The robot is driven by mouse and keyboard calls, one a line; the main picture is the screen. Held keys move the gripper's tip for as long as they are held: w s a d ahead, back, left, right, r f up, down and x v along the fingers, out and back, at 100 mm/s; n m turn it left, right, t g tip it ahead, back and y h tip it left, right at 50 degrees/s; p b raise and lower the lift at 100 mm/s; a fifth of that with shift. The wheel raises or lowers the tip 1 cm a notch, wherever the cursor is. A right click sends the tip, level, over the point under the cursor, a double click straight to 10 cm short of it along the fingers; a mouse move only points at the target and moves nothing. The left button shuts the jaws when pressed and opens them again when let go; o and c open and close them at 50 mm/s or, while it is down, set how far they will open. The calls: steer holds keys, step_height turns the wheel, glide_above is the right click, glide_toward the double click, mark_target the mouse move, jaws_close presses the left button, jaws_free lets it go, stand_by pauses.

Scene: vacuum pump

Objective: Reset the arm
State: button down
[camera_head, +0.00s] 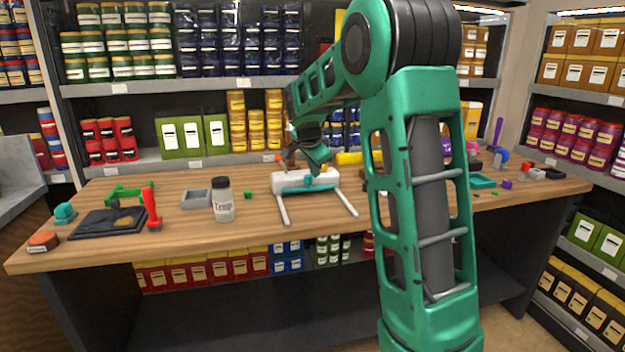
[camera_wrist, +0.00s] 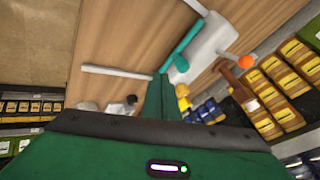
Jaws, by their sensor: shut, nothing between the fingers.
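My green arm rises at the right of the head view and reaches over the wooden table (camera_head: 120,248). My gripper (camera_head: 318,160) hangs over the white vacuum pump (camera_head: 290,182) near the table's middle. In the wrist view my gripper (camera_wrist: 160,100) shows green fingers pressed together with nothing between them. The white pump body (camera_wrist: 208,45) with a teal part and an orange knob (camera_wrist: 246,62) lies beyond the fingertips there. Two pale bars extend from the pump toward the table's front edge. Whether the fingers touch the pump cannot be told.
A labelled jar (camera_head: 223,203), a grey box (camera_head: 196,199), a red-handled tool (camera_head: 151,208) and a black tray (camera_head: 105,222) stand on the left. A teal tray (camera_head: 482,182) and small items lie on the right. Stocked shelves stand behind. Bare wood lies along the front edge.

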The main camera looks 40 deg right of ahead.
steer(key=s+a+f+n+g+y, duration=0.1)
steer(key=s+a+f+n, duration=0.1)
steer(key=s, duration=1.3)
steer(key=s+a+f+n+g+y, duration=0.2)
steer(key=s+a+n, duration=0.3)
steer(key=s, duration=1)
steer(key=s+a+f+n+g+y, duration=0.2)
steer(key=s+a+f+n, duration=0.2)
steer(key=s, duration=1)
steer(key=a, duration=0.3)
steer(key=shift+s, duration=0.4)
steer(key=shift+w+d+f, duration=0.1)
steer(key=shift+w+f, duration=0.1)
steer(key=shift+w, duration=0.45)
